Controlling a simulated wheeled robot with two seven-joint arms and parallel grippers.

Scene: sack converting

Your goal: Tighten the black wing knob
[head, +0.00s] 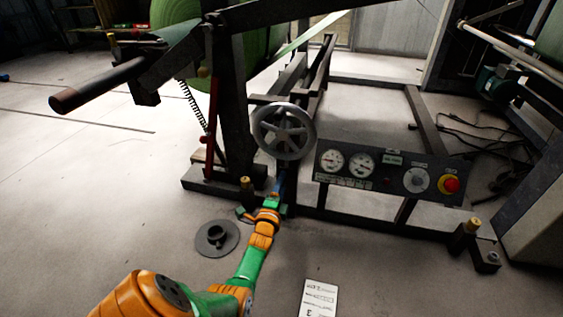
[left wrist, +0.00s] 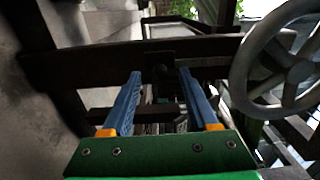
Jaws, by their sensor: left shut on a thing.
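The black wing knob (left wrist: 161,75) is a small dark shape against the dark frame bar in the left wrist view. It lies between the blue fingertips of my left gripper (left wrist: 160,76), which is shut on it. The dark knob blends into the bar, so its wings and angle are hard to tell. In the head view my left gripper (head: 281,184) reaches the frame below the grey handwheel, and I cannot make out the knob there. My right gripper is not in view.
The spoked handwheel (head: 284,131) stands just above my left gripper and close on its right in the wrist view (left wrist: 280,62). A control panel (head: 388,174) with gauges and a red button is to the right. A round grey base (head: 217,239) lies on the floor.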

